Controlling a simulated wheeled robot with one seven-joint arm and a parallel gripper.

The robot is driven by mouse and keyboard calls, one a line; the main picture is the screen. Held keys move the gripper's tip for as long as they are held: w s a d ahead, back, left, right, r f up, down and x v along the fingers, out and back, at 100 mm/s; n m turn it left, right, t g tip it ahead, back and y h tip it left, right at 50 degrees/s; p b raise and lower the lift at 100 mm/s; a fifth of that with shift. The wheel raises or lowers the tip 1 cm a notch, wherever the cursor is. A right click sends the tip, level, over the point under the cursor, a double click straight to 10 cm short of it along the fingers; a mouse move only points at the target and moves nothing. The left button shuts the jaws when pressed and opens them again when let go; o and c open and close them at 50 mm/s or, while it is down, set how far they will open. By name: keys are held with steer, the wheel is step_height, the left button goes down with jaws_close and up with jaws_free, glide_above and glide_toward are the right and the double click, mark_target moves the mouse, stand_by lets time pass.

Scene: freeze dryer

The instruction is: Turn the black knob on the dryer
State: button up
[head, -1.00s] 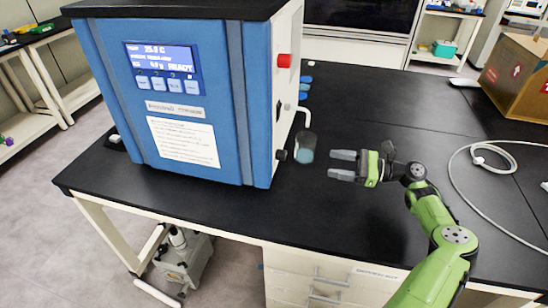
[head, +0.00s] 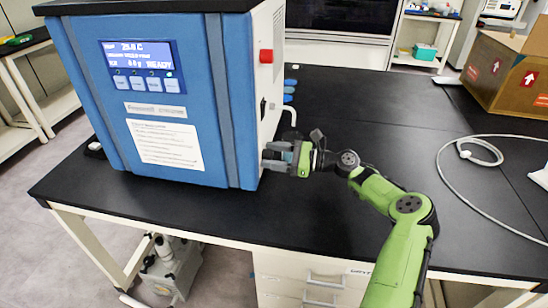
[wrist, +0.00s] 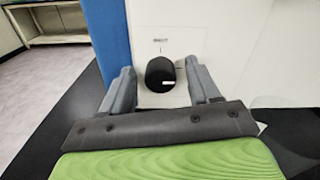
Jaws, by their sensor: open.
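The dryer is a blue and white box (head: 205,130) on the black bench, with a lit display on its front. The black knob (wrist: 160,74) sticks out low on its white side panel and shows in the wrist view between my two fingers. My gripper (head: 273,155) is open, its grey fingers (wrist: 161,82) one on each side of the knob. I see a gap on each side, and I cannot tell whether either finger touches it. In the head view my gripper hides the knob.
A red knob (head: 266,56) sits higher on the same panel. A white hose (head: 482,152) and a cardboard box (head: 505,75) lie to the right. The bench front is clear.

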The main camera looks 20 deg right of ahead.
steer(key=c, duration=1)
steer(key=shift+c, duration=0.2)
steer(key=shift+n, duration=0.4)
steer(key=n+p, duration=0.2)
steer(key=n, duration=0.1)
steer(key=shift+n, duration=0.3)
steer(key=n, duration=0.4)
steer(key=shift+f+n, duration=0.1)
steer(key=shift+n, duration=0.2)
steer(key=n+b, duration=0.1)
steer(key=n, duration=0.3)
steer(key=shift+s+f+n, duration=0.1)
steer(key=shift+n, duration=0.2)
steer(key=shift+n+b, duration=0.95)
steer(key=shift+n, duration=1.25)
